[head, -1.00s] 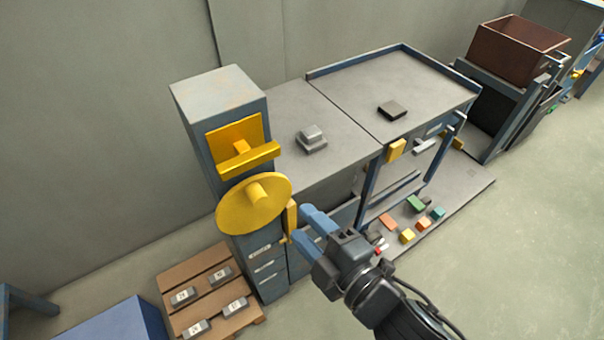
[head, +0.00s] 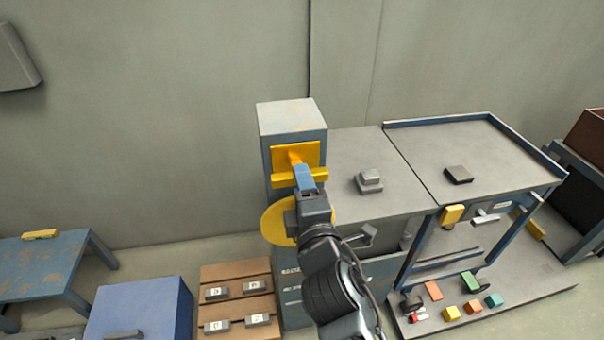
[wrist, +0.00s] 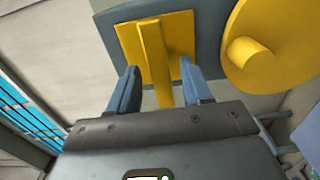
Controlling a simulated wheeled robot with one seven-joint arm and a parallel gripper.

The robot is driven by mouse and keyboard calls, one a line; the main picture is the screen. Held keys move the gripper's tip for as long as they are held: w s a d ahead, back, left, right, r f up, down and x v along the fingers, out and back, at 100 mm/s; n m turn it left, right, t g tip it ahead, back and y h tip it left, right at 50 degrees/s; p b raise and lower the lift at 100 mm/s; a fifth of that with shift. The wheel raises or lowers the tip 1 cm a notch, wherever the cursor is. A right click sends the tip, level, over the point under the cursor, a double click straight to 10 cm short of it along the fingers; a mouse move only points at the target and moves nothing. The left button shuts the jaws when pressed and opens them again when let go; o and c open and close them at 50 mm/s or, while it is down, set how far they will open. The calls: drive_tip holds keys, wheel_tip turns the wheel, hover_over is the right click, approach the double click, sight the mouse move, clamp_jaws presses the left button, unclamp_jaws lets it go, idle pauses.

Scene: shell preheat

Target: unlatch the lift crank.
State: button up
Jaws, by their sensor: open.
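A grey-blue cabinet (head: 292,116) carries a yellow plate with a yellow crossbar (head: 315,176) on its upper front. A round yellow crank disc (head: 273,222) with a knob sits below it, partly hidden behind my gripper in the head view. My gripper (head: 304,172) is open in front of the plate. In the wrist view the yellow bar (wrist: 155,62) runs between the two blue fingers (wrist: 158,78), with a gap visible on each side. The yellow plate (wrist: 182,32) is beyond it, and the crank disc (wrist: 285,45) with its knob is at the upper right.
A grey bench (head: 345,150) with a small grey block (head: 369,181) adjoins the cabinet on the right. A wooden pallet (head: 237,276) with labelled blocks and a blue box (head: 140,305) stand at the lower left. A blue table (head: 50,268) is farther left.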

drive_tip(key=shift+x, duration=1.35)
drive_tip(key=shift+c, duration=0.4)
clamp_jaws()
